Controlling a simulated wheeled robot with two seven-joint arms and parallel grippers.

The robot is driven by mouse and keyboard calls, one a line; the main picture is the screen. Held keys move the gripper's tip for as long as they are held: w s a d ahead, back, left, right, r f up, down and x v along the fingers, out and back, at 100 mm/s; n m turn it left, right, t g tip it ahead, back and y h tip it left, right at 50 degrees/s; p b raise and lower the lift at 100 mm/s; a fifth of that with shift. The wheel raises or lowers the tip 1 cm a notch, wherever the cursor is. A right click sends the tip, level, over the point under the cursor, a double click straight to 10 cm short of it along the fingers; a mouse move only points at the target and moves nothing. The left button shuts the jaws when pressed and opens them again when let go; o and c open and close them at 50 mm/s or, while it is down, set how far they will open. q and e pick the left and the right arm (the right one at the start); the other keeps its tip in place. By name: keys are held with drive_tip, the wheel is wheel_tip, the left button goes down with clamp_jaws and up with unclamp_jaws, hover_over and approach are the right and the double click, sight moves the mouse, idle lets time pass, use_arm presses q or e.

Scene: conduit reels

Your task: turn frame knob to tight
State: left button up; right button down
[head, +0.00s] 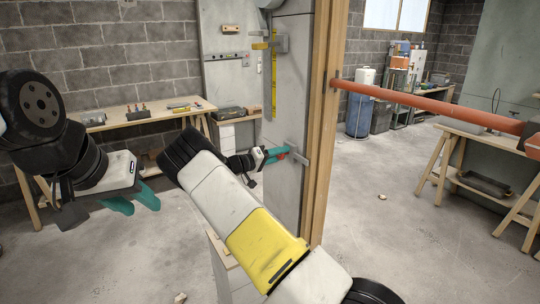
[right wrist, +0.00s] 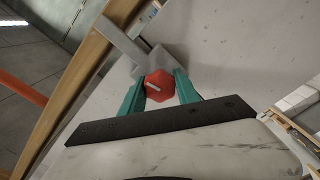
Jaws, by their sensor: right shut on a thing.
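The red frame knob (right wrist: 159,92) sits on a grey metal bracket (right wrist: 122,42) in the right wrist view, with a pale bar mark lying slightly tilted on its face. My right gripper (right wrist: 160,90) has its teal fingers on both sides of the knob, shut on it. In the head view my right gripper (head: 278,153) reaches the red knob (head: 282,156), mostly hidden by the fingers, beside the bracket (head: 297,160) on the grey panel's wooden post. My left gripper (head: 133,201) hangs at the left, its teal fingers apart and empty.
The wooden post (head: 325,120) stands right of the knob. An orange conduit (head: 430,103) runs from it to the right. A workbench (head: 135,119) with tools stands behind my left arm. A trestle table (head: 490,145) stands at the right. The floor between is mostly clear.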

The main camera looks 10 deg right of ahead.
drive_tip(key=shift+m, duration=2.2)
drive_tip(key=c, duration=0.9)
unclamp_jaws()
